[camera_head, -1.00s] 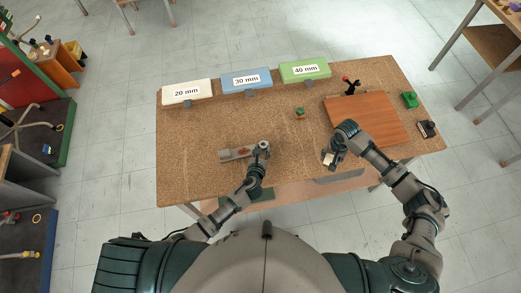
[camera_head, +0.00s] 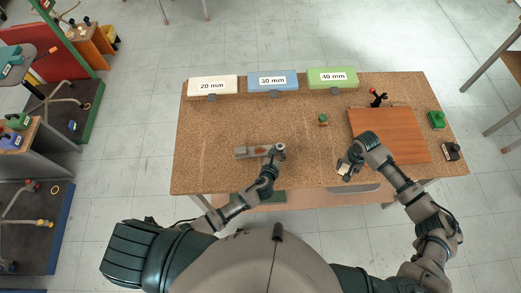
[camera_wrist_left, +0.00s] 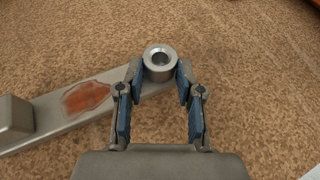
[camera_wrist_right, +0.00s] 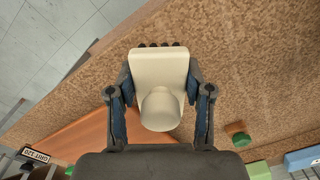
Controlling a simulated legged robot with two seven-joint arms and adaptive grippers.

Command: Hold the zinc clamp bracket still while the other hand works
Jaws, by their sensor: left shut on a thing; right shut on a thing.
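The zinc clamp bracket (camera_head: 243,153) lies on the cork-like table top, left of centre. In the left wrist view it is a grey bar with a reddish-brown patch (camera_wrist_left: 87,97), a raised block at one end and a round hollow boss (camera_wrist_left: 159,60) at the other. My left gripper (camera_wrist_left: 160,78) is shut on that boss, one finger on each side. My right gripper (camera_wrist_right: 160,90) is shut on a cream block-shaped tool (camera_wrist_right: 160,68) with a rounded knob and a dark bristle-like edge. It is near the table's front edge, right of the bracket and apart from it.
White (camera_head: 213,85), blue (camera_head: 273,79) and green (camera_head: 333,77) labelled bins line the back edge. A small green-topped piece (camera_head: 323,119) stands mid-table. Bare table surrounds the bracket.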

